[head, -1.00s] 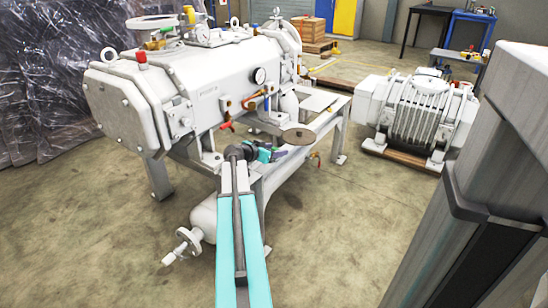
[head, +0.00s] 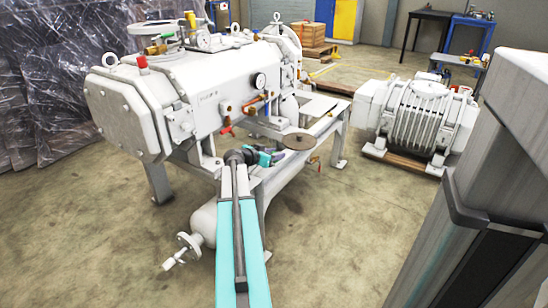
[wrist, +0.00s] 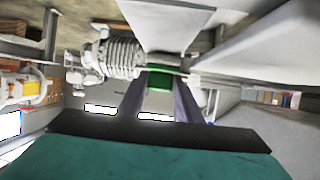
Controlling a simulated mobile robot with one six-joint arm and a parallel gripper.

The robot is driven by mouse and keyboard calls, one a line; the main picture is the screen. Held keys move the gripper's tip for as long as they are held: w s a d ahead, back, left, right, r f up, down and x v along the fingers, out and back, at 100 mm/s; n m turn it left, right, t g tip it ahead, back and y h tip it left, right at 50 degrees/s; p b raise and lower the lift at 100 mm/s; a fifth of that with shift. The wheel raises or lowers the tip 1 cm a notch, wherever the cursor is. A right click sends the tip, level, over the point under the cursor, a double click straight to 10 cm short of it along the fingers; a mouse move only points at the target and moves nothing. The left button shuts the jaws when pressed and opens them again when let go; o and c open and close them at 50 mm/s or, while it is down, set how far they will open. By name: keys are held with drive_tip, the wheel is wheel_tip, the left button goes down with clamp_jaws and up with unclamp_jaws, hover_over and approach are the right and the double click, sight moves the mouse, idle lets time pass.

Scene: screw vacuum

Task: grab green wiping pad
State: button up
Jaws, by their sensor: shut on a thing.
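The green wiping pad (wrist: 160,79) shows in the wrist view as a small green block between the tips of my two dark fingers. My gripper (wrist: 159,92) is shut on it. In the head view my gripper (head: 268,158) is beside the white frame of the vacuum machine, near a flat brown disc (head: 299,141). The pad is too small and covered to make out clearly in the head view.
The large white vacuum machine (head: 190,95) stands just beyond my arm, with pipes, valves and a handwheel (head: 189,246) low on its near side. A white motor (head: 420,118) sits on a pallet to the right. Open floor (head: 345,225) lies between.

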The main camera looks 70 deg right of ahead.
drive_tip(key=shift+r+p, duration=0.35)
drive_tip(key=shift+r, duration=0.45)
wheel_tip(320, 180, up, 2)
drive_tip(key=shift+r+p, duration=0.1)
drive_tip(key=shift+p, duration=0.4)
drive_tip(key=s+a+r+p, duration=0.1)
drive_tip(key=s+a+p, duration=0.3)
drive_tip(key=s+a, duration=0.4)
drive_tip(key=shift+s+a+p, duration=0.35)
drive_tip(key=shift+a, duration=0.75)
drive_tip(key=p, duration=0.5)
drive_tip(key=shift+s+a+r+p, duration=0.2)
drive_tip(key=shift+s+p, duration=0.15)
drive_tip(key=p, duration=0.5)
drive_tip(key=shift+s+a, duration=0.25)
drive_tip(key=shift+a, duration=0.15)
drive_tip(key=shift+s+a+f+p, duration=0.2)
drive_tip(key=shift+a+p, duration=0.2)
drive_tip(key=shift+p, duration=1.05)
